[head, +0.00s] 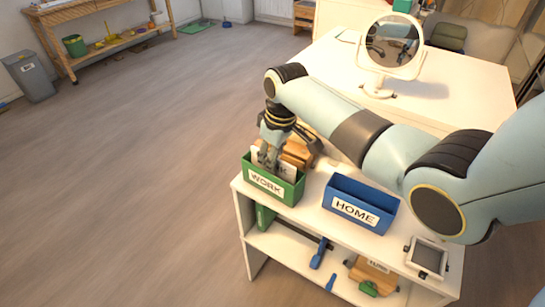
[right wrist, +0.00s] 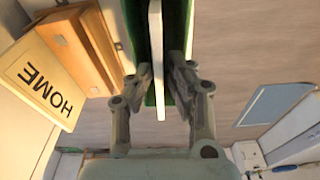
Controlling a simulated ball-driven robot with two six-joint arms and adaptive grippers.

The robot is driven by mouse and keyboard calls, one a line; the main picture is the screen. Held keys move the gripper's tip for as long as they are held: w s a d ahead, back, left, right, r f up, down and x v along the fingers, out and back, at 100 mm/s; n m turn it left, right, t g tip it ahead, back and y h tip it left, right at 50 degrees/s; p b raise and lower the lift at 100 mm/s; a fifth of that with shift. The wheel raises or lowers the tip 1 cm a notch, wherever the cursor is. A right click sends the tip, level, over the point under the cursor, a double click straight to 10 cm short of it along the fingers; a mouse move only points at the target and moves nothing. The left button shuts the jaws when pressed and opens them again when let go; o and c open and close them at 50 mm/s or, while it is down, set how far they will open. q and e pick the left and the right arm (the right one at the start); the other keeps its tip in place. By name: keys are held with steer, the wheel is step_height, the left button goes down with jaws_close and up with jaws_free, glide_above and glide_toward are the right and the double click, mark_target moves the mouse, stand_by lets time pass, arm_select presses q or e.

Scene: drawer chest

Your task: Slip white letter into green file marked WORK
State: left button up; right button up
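The green file marked WORK (head: 275,187) stands upright on the white shelf unit's top. My right gripper (head: 272,150) reaches down into it from above. The white letter (head: 259,157) stands on edge in the file's opening, partly hidden by the gripper. In the right wrist view the letter (right wrist: 157,75) shows edge-on between the green walls. The right gripper's fingers (right wrist: 161,68) sit close on either side of it and look shut on it. My left gripper is not in view.
A blue file marked HOME (head: 358,206) stands to the right of the green one. A wooden block (head: 297,153) is just behind the green file; a cream HOME label (right wrist: 48,82) shows beside the wood in the wrist view. A round mirror (head: 393,48) stands on the white table.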

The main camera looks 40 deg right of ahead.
step_height(320, 180, up, 12)
steer(key=s+p, duration=0.1)
steer(key=shift+s+d, duration=0.3)
steer(key=shift+s, duration=0.1)
stand_by(0.5)
